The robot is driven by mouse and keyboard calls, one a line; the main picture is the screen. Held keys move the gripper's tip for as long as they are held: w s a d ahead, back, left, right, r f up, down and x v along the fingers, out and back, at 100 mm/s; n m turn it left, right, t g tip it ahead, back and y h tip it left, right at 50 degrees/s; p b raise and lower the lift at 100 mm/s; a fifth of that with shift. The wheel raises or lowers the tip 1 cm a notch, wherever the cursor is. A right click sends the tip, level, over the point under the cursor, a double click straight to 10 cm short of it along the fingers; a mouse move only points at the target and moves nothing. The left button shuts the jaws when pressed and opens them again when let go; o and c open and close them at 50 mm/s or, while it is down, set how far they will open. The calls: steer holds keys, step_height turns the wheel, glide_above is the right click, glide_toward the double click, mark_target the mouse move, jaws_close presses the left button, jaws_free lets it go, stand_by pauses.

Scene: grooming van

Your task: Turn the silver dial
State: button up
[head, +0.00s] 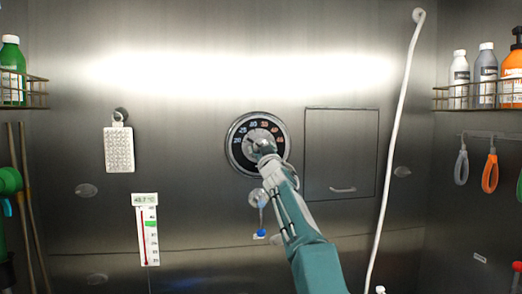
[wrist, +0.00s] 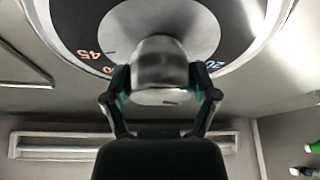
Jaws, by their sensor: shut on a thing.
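The silver dial (head: 250,136) is on the metal back wall, with a dark ring of numbers and a bright rim. My gripper (head: 266,150) reaches up to its centre from the lower right. In the wrist view the silver knob (wrist: 160,62) sits between the two fingers of my gripper (wrist: 161,82), which are shut on it. Numbers such as 45 show on the dark scale (wrist: 75,22) around the knob. My gripper hides part of the dial's lower right in the head view.
A thermometer panel (head: 147,229) with a digital readout hangs at lower left. A metal hatch (head: 341,150) is right of the dial, beyond it a white hose (head: 398,118). Bottle racks (head: 478,97) flank the wall. A small blue-ended fitting (head: 259,233) hangs below the dial.

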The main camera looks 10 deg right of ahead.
steer(key=shift+w+f+n+g+y, duration=0.15)
steer(key=shift+n+y, duration=0.3)
steer(key=shift+n, duration=0.7)
steer(key=shift+s+n+g+y, duration=0.1)
steer(key=shift+n+g+y, duration=0.25)
steer(key=shift+n, duration=0.8)
steer(key=shift+n+y, duration=0.4)
steer(key=shift+n, duration=0.2)
steer(key=o, duration=1)
steer(key=shift+a, duration=0.1)
steer(key=shift+s+f, duration=0.15)
steer(key=shift+s, duration=0.4)
steer(key=s+d, duration=0.3)
steer(key=s, duration=0.8)
steer(key=shift+s, duration=0.3)
